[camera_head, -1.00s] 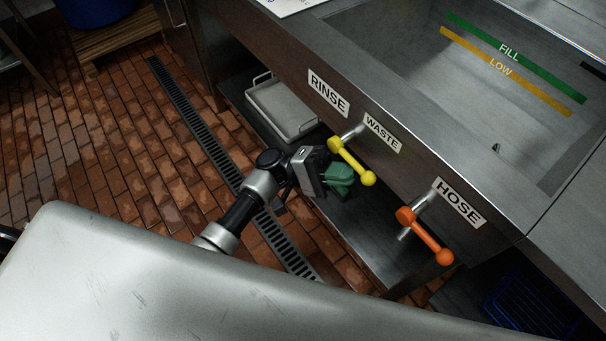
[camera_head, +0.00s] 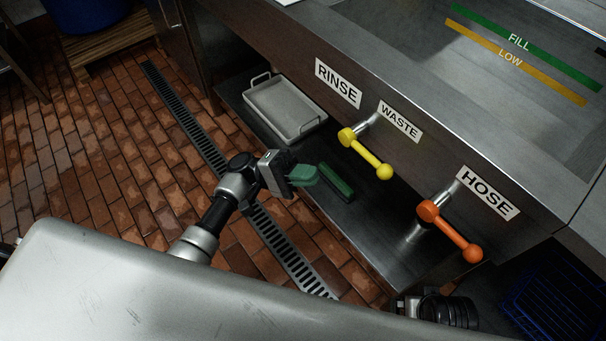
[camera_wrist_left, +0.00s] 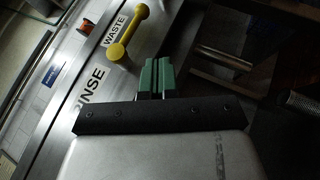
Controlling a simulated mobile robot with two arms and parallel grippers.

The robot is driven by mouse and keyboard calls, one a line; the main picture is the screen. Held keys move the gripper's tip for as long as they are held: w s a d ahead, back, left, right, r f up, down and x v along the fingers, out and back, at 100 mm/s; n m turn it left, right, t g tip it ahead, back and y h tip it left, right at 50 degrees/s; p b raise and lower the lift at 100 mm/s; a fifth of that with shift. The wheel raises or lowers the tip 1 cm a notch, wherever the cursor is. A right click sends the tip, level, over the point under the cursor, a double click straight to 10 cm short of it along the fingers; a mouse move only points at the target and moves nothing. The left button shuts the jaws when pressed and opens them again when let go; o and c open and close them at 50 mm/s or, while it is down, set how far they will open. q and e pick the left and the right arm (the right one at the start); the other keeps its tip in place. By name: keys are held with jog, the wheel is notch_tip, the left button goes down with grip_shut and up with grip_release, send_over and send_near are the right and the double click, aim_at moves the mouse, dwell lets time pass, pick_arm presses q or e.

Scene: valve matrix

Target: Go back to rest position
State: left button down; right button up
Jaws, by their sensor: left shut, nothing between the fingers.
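My left gripper (camera_head: 303,175) is above the floor drain and the low shelf's near edge, left of the yellow valve handle (camera_head: 366,153) and clear of it. Its green fingers are together and empty. The left wrist view shows the green fingers (camera_wrist_left: 157,76) side by side, with the yellow handle (camera_wrist_left: 128,36) ahead of them and apart from them. The yellow handle sits under the WASTE label (camera_head: 399,121). The orange handle (camera_head: 450,231) sits by the HOSE label (camera_head: 487,192). My right gripper does not show.
A steel sink counter (camera_head: 300,62) runs along the upper right. Below it, a dark shelf (camera_head: 375,235) holds a grey tray (camera_head: 285,105) and a green bar (camera_head: 336,181). A dark ribbed thing (camera_head: 437,308) shows at bottom right; I cannot tell what it is. Brick floor lies open at left.

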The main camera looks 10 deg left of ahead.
pick_arm(q)
jog(key=shift+w+a+f, duration=0.1)
jog(key=shift+a+f, duration=0.05)
jog(key=shift+a, duration=0.2)
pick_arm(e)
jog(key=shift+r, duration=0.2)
